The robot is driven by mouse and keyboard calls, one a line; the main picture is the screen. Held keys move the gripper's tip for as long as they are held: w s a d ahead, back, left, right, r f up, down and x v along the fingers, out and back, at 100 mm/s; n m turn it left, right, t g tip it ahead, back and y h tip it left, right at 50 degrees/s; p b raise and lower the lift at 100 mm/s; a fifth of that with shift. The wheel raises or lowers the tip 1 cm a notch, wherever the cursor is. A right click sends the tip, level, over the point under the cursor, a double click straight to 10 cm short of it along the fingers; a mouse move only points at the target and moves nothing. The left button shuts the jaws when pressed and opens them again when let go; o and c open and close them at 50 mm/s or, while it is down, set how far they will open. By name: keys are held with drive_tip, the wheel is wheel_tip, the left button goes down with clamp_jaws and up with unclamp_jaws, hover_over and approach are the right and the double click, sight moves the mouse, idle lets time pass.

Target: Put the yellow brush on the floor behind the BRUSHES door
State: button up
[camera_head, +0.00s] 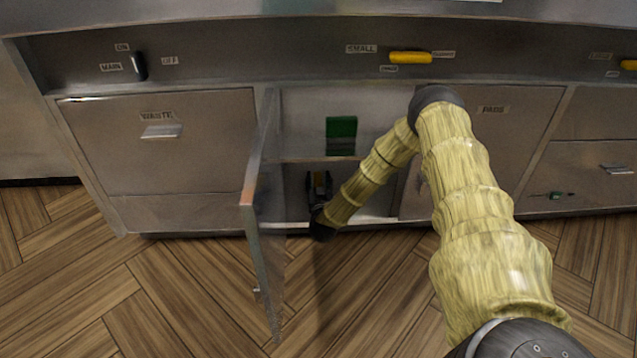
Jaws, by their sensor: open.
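A hinged door (262,215) stands open toward me, seen nearly edge-on; no label on it can be read from here. Behind it is an open compartment with a shelf (290,158) across the middle. My gripper (319,180) is inside the lower space, below the shelf, with its fingers pointing inward. It is open; nothing can be made out between its fingers. I cannot pick out the yellow brush; part of the lower space is dark or hidden by my gripper and arm.
A green block-like thing (341,135) stands on the shelf above my gripper. A closed WASTE front (155,140) is to the left; a closed PADS front (495,140) is to the right. Yellow handles (410,57) sit on the panel above. The wooden floor (170,290) in front is clear.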

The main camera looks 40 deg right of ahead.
drive_tip(key=p+v, duration=0.2)
drive_tip(key=v, duration=0.1)
drive_tip(key=p+v, duration=0.2)
drive_tip(key=v, duration=0.2)
drive_tip(key=p+v, duration=0.2)
drive_tip(key=v, duration=0.2)
drive_tip(key=shift+a+r, duration=0.2)
drive_tip(key=shift+r, duration=0.1)
drive_tip(key=shift+s+a, duration=0.15)
drive_tip(key=shift+s, duration=0.25)
